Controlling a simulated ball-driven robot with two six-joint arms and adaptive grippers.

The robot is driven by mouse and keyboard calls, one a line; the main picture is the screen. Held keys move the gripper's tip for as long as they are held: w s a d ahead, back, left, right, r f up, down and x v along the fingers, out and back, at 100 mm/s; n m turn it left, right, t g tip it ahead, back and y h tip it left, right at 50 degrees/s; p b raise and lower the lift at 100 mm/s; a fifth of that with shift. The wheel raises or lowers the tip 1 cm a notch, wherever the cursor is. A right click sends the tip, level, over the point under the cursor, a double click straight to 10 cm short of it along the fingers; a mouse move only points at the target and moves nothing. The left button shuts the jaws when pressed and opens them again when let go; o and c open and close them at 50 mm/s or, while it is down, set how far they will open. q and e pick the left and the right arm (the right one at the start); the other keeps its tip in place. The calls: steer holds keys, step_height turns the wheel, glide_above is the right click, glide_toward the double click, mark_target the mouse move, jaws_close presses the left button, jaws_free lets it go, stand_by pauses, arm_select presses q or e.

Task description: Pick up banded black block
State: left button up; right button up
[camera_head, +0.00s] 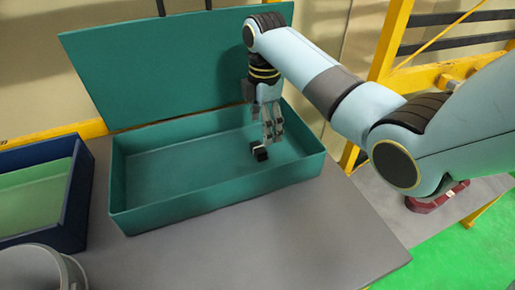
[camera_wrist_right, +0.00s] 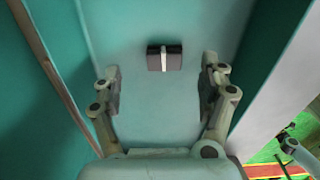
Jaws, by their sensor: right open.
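The banded black block (camera_head: 260,154) lies inside the teal box (camera_head: 205,206), toward its right end. In the right wrist view the block (camera_wrist_right: 156,59) is black with a pale band across its middle, resting on the teal floor. My right gripper (camera_head: 268,138) reaches down into the box close to the block. In the right wrist view the right gripper (camera_wrist_right: 160,80) is open, its two fingers apart. The block shows between and slightly beyond the fingertips, with visible gaps on both sides. My left gripper is not in view.
The box's teal lid (camera_head: 170,65) stands open behind it. A dark blue box (camera_head: 72,205) with a green inside is at the left, and a grey round container (camera_head: 35,268) is at the lower left. The grey tabletop (camera_head: 290,240) in front is clear.

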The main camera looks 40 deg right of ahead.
mark_target(262, 146)
steer(key=shift+f, duration=0.35)
steer(key=shift+a+f, duration=0.15)
steer(key=shift+f, duration=0.25)
steer(key=f, duration=0.3)
steer(key=shift+s+a+f+p, duration=0.3)
steer(key=shift+f, duration=0.35)
steer(key=shift+c, duration=1.4)
steer(key=c, duration=0.5)
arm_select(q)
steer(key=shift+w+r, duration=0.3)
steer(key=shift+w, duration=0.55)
arm_select(e)
steer(key=c, duration=0.5)
steer(key=shift+o, duration=0.2)
